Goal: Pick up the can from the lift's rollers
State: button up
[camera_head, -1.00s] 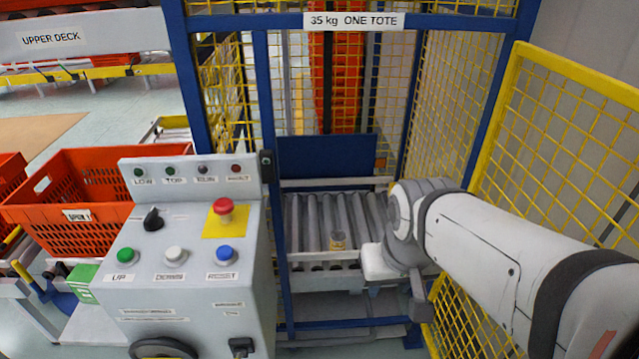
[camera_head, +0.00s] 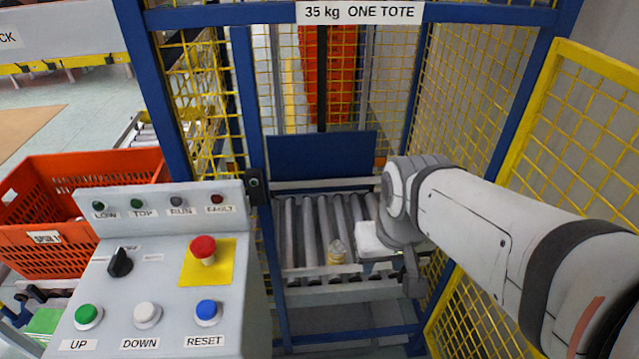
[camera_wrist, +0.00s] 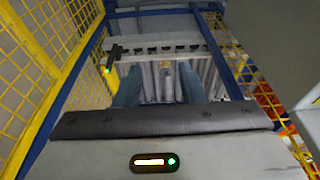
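The can (camera_head: 337,254) is small and yellowish with a pale top. It stands upright on the lift's grey rollers (camera_head: 301,228), near their front edge, in the head view. In the wrist view a small tan patch, probably the can (camera_wrist: 166,64), shows at the front of the rollers (camera_wrist: 192,80). My gripper (camera_wrist: 171,82) shows two bluish fingers spread apart in the wrist view, with nothing held between them. In the head view my wrist is just right of the can, apart from it, and the fingers cannot be made out.
The lift has blue posts (camera_head: 249,115) and yellow mesh. A yellow mesh panel (camera_head: 535,110) stands right of my arm. A control console (camera_head: 165,265) with buttons stands at the front left. An orange tote (camera_head: 85,168) is behind it. A blue plate (camera_head: 322,156) stands behind the rollers.

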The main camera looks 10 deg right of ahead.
jog(key=shift+o, duration=0.5)
jog(key=shift+d, duration=0.2)
jog(key=shift+o, duration=0.9)
jog(key=shift+w+f, duration=0.25)
jog(key=o, duration=0.7)
jog(key=shift+m+h, duration=0.6)
jog(key=shift+m, duration=0.2)
jog(key=w+f+b, duration=0.2)
jog(key=w+f, duration=0.1)
jog(key=w, duration=0.1)
jog(key=w+f+b, duration=0.3)
jog(key=w, duration=0.1)
jog(key=w+f+b, duration=0.2)
jog(key=w+f, duration=0.1)
jog(key=w, duration=0.2)
jog(key=shift+f, duration=0.25)
jog(key=shift+c, duration=0.2)
jog(key=m+t+b, duration=0.2)
jog(key=b, duration=1)
send_near(337, 251)
jog(key=x, duration=0.6)
jog(key=shift+w, duration=0.2)
jog(key=shift+w+b+x, duration=0.2)
jog(key=shift+b+x, duration=0.25)
jog(key=shift+x, duration=3.45)
